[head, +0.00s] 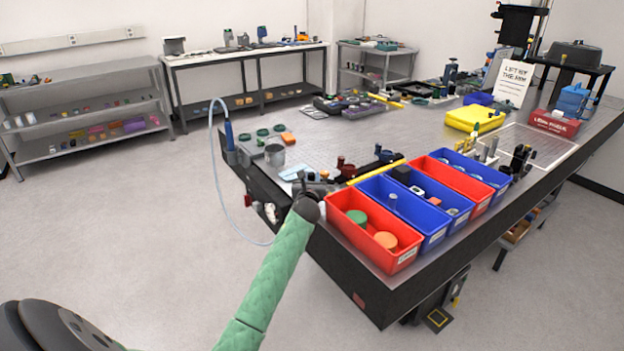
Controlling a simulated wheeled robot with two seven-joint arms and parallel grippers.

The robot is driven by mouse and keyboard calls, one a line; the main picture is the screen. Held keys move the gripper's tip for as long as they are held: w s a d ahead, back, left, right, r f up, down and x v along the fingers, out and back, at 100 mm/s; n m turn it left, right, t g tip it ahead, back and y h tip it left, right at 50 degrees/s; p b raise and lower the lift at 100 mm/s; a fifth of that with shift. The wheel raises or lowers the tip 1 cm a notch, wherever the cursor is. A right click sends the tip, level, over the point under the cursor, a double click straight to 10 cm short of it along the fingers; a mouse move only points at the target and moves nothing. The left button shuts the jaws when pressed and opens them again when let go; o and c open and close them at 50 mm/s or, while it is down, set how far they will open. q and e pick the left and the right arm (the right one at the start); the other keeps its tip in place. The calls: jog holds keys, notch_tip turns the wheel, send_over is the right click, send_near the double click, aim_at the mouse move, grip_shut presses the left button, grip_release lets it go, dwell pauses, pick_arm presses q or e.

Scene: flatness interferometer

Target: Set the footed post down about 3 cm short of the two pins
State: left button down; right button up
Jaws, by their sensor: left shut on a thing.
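My left gripper (309,187) is at the end of the green-sleeved arm, over the near left corner of the long metal table (325,142). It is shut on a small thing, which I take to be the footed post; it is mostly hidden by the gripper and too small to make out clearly. Small dark and red-topped parts (347,170) stand on the table just right of the gripper. I cannot tell the two pins apart from these parts. My right gripper is not in view.
Red bins (408,262) and blue bins (430,241) line the table's front edge, right of the gripper. A yellow bar (376,172) lies behind the bins. The table's middle is fairly clear.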

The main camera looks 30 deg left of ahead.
pick_arm(q)
jog(key=shift+f, duration=0.5)
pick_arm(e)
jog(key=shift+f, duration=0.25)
pick_arm(q)
jog(key=c, duration=1.2)
grip_release()
jog(key=shift+o, duration=0.2)
jog(key=r, duration=0.1)
jog(key=r+b, duration=0.2)
jog(key=r, duration=0.1)
jog(key=shift+d+r, duration=0.1)
jog(key=shift+d, duration=0.15)
jog(key=d+r+b, duration=0.2)
jog(key=d+r, duration=0.4)
jog(key=d, duration=0.5)
jog(key=shift+r, duration=0.35)
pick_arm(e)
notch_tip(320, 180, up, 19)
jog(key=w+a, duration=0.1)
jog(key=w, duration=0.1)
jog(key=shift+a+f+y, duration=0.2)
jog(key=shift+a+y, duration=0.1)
